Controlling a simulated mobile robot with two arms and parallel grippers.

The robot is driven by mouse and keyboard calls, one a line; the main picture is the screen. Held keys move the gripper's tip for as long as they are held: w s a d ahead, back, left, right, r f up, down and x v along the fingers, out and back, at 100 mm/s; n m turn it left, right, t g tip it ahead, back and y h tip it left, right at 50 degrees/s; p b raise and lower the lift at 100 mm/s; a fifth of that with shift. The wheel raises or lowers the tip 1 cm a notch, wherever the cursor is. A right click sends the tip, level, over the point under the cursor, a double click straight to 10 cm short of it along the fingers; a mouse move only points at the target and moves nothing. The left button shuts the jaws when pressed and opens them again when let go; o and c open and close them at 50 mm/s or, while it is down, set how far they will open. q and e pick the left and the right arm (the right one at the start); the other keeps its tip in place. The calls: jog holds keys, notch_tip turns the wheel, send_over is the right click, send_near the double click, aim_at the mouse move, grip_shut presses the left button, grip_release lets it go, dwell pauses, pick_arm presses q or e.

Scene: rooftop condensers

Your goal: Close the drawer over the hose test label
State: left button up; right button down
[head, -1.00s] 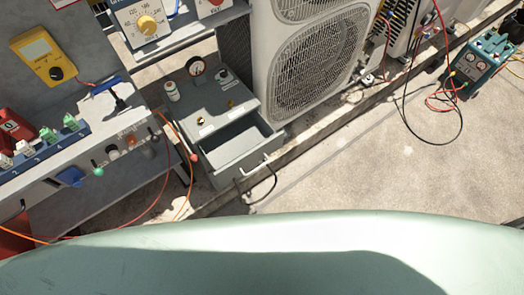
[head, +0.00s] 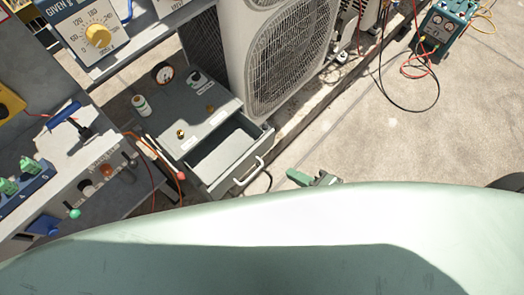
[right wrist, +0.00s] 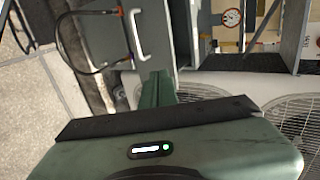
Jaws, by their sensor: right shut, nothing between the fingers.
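The grey drawer (head: 231,164) is pulled out of its grey cabinet (head: 190,112), and its open top shows a pale interior. Its white bar handle (head: 250,172) faces the lower right and also shows in the right wrist view (right wrist: 138,35). I cannot make out the hose test label; small white labels on the cabinet top are too small to read. My right gripper (head: 313,178) is shut and empty, right of the handle and apart from it; its green fingers (right wrist: 158,88) point toward the drawer in the right wrist view. My left gripper is out of view.
A large condenser unit (head: 285,50) stands close behind the cabinet. A bench with cables and knobs (head: 95,185) is at the left. A dark hose loops beside the drawer.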

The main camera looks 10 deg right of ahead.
send_near(255, 149)
notch_tip(255, 149, down, 4)
jog(key=w+a, duration=0.1)
jog(key=w, duration=0.1)
jog(key=w+a, duration=0.1)
jog(key=shift+w+a+r, duration=0.1)
jog(key=shift+w+a, duration=0.2)
jog(key=shift+w, duration=0.1)
jog(key=shift+w+a+p, duration=0.25)
jog(key=shift+w+p, duration=0.05)
jog(key=shift+w, duration=0.05)
jog(key=shift+w+a, duration=0.2)
jog(key=shift+w, duration=0.1)
jog(key=w+a+p, duration=0.1)
jog(key=w+a, duration=0.6)
jog(key=w, duration=0.3)
jog(key=shift+a, duration=0.15)
